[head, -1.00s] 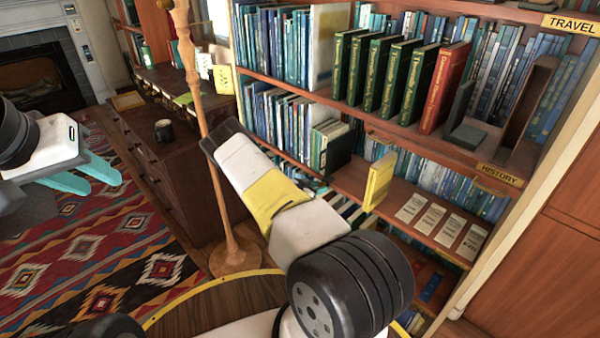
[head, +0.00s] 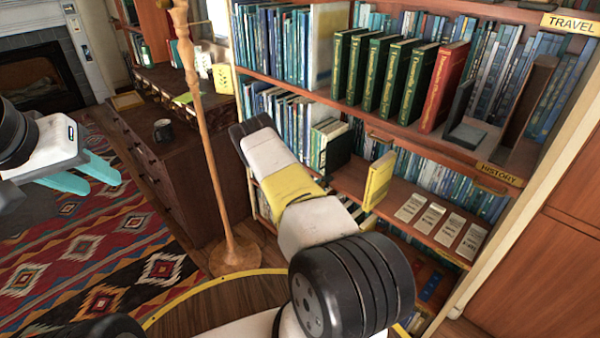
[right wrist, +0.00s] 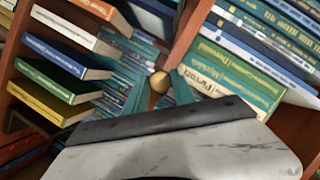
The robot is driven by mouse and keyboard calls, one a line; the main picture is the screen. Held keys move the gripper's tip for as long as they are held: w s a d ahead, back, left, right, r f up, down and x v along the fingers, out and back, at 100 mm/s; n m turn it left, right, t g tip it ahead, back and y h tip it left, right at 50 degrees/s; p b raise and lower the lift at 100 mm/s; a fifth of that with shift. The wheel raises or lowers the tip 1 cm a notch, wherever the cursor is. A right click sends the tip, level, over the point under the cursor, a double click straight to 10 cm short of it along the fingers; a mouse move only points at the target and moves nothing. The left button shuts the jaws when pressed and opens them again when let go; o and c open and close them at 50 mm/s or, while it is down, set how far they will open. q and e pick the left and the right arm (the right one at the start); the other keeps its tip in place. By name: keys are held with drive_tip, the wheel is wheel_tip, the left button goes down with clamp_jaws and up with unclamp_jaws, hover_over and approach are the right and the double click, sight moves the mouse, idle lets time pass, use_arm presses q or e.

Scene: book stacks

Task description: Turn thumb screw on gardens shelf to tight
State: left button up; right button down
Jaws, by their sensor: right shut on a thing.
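In the right wrist view a small round brass knob (right wrist: 159,82), which looks like the thumb screw, sits at an upright wooden shelf divider (right wrist: 188,32). My right gripper (right wrist: 160,88) has its teal fingers on either side of the knob and is shut on it. How far the screw is turned cannot be read. No gardens label is legible. In the head view my right arm reaches toward the lower left of the bookcase, and its gripper is hidden. My left gripper (head: 92,178) hangs at the far left, empty, its teal fingers apart.
The bookcase holds green books and a red book (head: 443,86), above a yellow book (head: 378,180) and several cards. History (head: 499,174) and Travel (head: 571,23) labels show. A wooden stand (head: 205,110) and dark cabinet (head: 165,170) stand left of my right arm.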

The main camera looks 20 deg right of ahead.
drive_tip(key=shift+f+m+t+h, duration=0.1)
drive_tip(key=shift+m+t+h, duration=0.5)
drive_tip(key=shift+m, duration=1.35)
drive_tip(key=shift+f+m+t+h, duration=0.15)
drive_tip(key=shift+m+t+h, duration=0.45)
drive_tip(key=shift+m, duration=1.3)
drive_tip(key=shift+f+m+t+h, duration=0.1)
drive_tip(key=shift+m+t+h, duration=0.2)
drive_tip(key=shift+m+t, duration=1.1)
drive_tip(key=shift+m+g, duration=0.6)
drive_tip(key=shift+m, duration=0.15)
drive_tip(key=c, duration=1.1)
unclamp_jaws()
drive_tip(key=v, duration=0.8)
